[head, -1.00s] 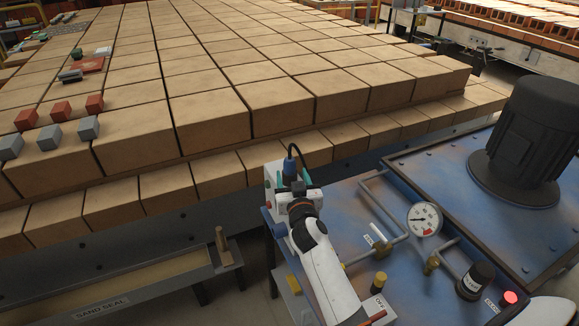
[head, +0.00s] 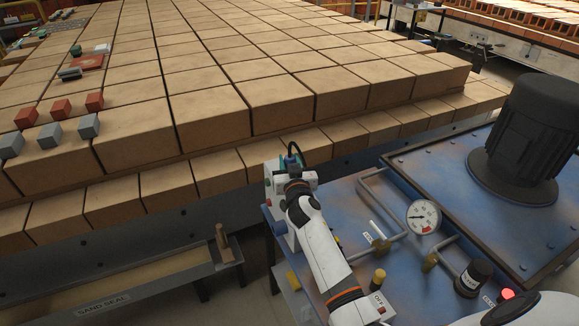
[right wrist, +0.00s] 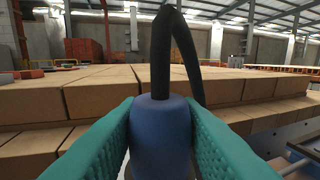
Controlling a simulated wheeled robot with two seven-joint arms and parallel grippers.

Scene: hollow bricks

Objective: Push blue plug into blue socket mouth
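My right gripper (head: 293,163) is over the pale box at the corner of the blue machine top. In the right wrist view its teal fingers (right wrist: 158,130) are shut on the blue plug (right wrist: 160,125), one on each side. A black cable (right wrist: 162,60) rises from the plug's top and loops over to the right. In the head view the plug is mostly hidden by my gripper and wrist. My left gripper is not in view.
The blue machine top (head: 345,205) carries a pressure gauge (head: 423,217), pipes, a black knob (head: 473,278) and a lit red button. A large dark motor (head: 530,140) stands at right. Stacked tan bricks (head: 215,105) fill the area behind. A sand-seal trough (head: 130,290) lies at lower left.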

